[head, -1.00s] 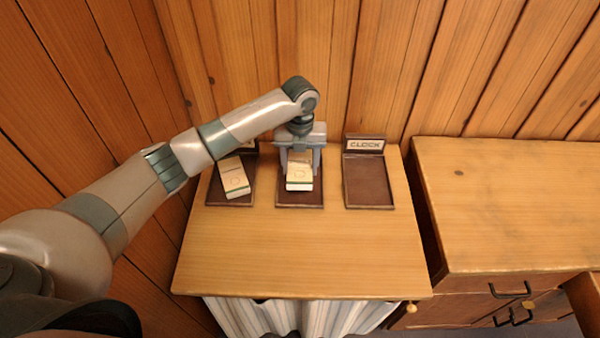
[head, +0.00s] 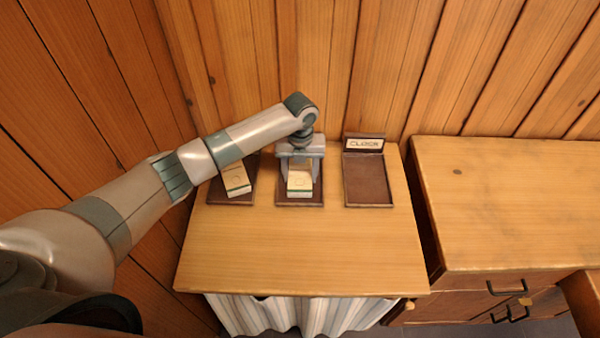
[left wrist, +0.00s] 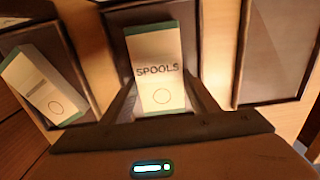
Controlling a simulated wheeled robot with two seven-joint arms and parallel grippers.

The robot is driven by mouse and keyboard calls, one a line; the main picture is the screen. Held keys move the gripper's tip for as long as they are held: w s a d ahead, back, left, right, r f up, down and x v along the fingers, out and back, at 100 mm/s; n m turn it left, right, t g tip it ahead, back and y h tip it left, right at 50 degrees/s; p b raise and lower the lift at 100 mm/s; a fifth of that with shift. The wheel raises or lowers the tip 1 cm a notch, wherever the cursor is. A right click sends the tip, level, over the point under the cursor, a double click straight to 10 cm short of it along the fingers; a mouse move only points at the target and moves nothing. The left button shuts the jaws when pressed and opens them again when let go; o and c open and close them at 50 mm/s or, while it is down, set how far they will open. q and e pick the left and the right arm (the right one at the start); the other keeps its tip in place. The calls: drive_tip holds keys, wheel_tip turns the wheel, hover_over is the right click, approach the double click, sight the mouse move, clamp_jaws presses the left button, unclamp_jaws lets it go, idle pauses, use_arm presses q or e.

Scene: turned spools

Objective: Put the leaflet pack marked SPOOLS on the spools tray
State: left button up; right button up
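The SPOOLS leaflet pack (head: 300,184) is pale with a green edge. Its lettering and a circle show in the left wrist view (left wrist: 158,60). My left gripper (head: 300,175) points down over the middle dark tray (head: 284,201), with its fingers along both sides of the pack, shut on it. The pack is within the tray's outline. I cannot tell whether it touches the tray floor. The middle tray's label is hidden behind my gripper, so I cannot read which tray it is. My right gripper is not in view.
A similar pack (head: 236,181) lies tilted on the left tray (head: 216,193), whose label is hidden by my arm. The right tray (head: 368,180), labelled CLOCK, is empty. The front of the tabletop (head: 300,250) is clear. A wooden cabinet (head: 510,200) stands at the right.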

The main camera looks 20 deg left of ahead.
sight(300, 176)
use_arm(q)
drive_tip(key=o, duration=0.4)
drive_tip(key=shift+r, duration=0.4)
wheel_tip(300, 176, up, 12)
drive_tip(key=b, duration=0.2)
drive_tip(key=shift+f, duration=0.2)
